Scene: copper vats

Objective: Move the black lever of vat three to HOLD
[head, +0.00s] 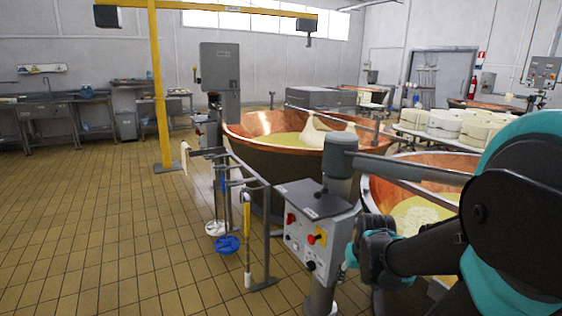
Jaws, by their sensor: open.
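A grey control box (304,232) stands on a post beside the near copper vat (425,165). Its front carries a red knob (290,218), a red-and-yellow switch (317,238) and a small black control (311,265) low down. I cannot tell whether this black control is the lever, or where it points. Vat numbers and the word HOLD are not readable. My black and teal arm (530,170) reaches in from the right, its dark wrist part (378,250) just right of the box. I cannot make out gripper fingers; they are outside the view or hidden behind my wrist.
A second copper vat (262,150) with a taller grey cabinet (220,72) stands behind. A rack with hanging tools and a blue disc (228,244) stands left of the box. White cheese moulds (445,124) fill a table at right. The tiled floor (100,220) at left is clear.

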